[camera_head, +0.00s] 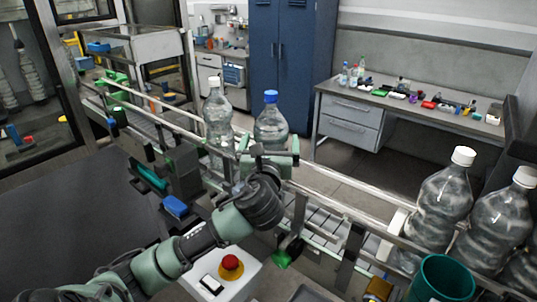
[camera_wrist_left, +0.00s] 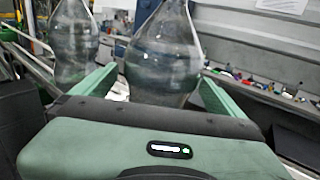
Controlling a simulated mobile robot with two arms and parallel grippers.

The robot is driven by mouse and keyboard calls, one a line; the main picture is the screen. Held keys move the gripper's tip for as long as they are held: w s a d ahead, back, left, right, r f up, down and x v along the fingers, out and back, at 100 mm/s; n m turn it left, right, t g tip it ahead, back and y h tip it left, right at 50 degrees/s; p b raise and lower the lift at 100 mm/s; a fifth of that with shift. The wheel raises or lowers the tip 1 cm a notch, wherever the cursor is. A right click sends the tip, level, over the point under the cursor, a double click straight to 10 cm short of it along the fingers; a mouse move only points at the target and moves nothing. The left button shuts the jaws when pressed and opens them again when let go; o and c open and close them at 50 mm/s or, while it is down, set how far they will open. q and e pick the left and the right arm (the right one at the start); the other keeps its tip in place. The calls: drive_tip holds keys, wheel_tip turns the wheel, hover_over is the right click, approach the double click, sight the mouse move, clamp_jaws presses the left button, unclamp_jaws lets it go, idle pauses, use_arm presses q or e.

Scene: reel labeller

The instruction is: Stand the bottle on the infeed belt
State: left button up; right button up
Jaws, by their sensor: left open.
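A clear bottle with a blue cap (camera_head: 270,128) stands upright over the infeed belt (camera_head: 327,222), its base hidden behind my gripper. My left gripper (camera_head: 269,155) is open at its lower part, with one finger on each side. In the left wrist view the same bottle (camera_wrist_left: 163,58) is between the green fingers of the left gripper (camera_wrist_left: 155,88); I cannot tell whether either finger touches it. A clear bottle with a white cap (camera_head: 217,117) stands upright to its left on the line, and also shows in the left wrist view (camera_wrist_left: 74,42). My right gripper is out of view.
Large white-capped bottles (camera_head: 440,208) stand at the right, behind a green cup (camera_head: 442,280). Metal guide rails (camera_head: 345,208) run along the belt. A red stop button (camera_head: 231,262) sits on a white box below my arm. A workbench (camera_head: 350,112) with small items stands behind.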

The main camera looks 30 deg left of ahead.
use_arm(q)
drive_tip(key=b+v, duration=0.2)
drive_tip(key=v, duration=0.9)
drive_tip(key=shift+b, duration=0.4)
